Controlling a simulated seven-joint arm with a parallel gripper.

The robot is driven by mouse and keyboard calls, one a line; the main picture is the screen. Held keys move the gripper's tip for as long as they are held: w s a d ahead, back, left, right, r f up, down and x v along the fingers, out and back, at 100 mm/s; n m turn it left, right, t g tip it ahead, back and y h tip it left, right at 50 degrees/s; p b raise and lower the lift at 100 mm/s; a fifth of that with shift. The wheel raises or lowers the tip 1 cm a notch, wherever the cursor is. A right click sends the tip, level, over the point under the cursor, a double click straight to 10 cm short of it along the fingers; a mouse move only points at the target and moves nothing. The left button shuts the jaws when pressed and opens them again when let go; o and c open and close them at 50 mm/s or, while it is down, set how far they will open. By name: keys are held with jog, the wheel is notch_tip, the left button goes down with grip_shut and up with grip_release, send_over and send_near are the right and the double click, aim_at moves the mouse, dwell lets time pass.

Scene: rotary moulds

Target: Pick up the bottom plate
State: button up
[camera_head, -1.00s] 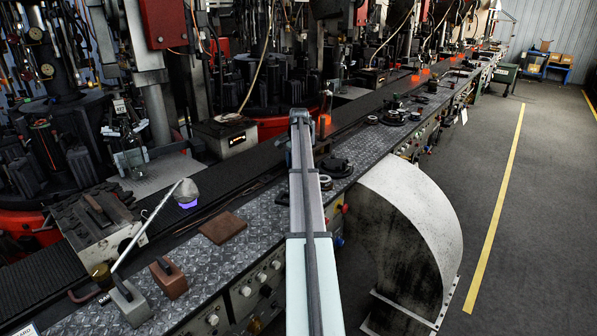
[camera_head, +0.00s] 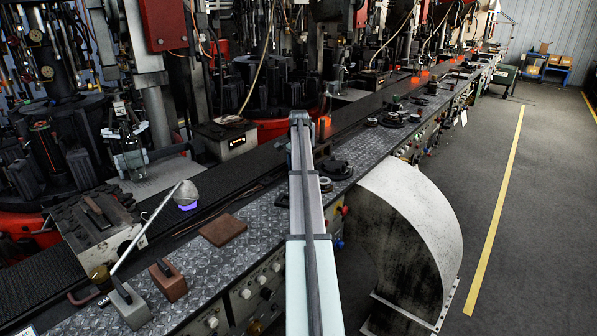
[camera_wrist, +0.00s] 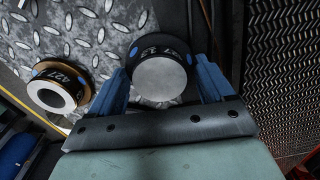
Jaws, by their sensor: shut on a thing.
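In the wrist view, my gripper (camera_wrist: 163,72) has its two blue fingers on either side of a dark round plate (camera_wrist: 160,79) with a bright silver face. The fingers are shut on this round plate, which I take as the bottom plate. Diamond-patterned metal shows behind it; I cannot tell whether the plate touches that surface. In the head view my arm hides the gripper and the plate.
In the head view, dark round parts (camera_head: 337,169) stand on the metal bench (camera_head: 262,222) right of my arm. A brown block (camera_head: 223,230) lies left. A dark conveyor runs behind.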

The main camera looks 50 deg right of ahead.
notch_tip(320, 180, up, 10)
dwell(0.6)
notch_tip(320, 180, up, 4)
jog(key=m, duration=0.1)
send_over(335, 165)
jog(key=shift+s+f, duration=0.1)
jog(key=shift+s, duration=0.05)
jog(key=shift+f, duration=0.2)
jog(key=shift+f, duration=4.3)
jog(key=shift+f, duration=1)
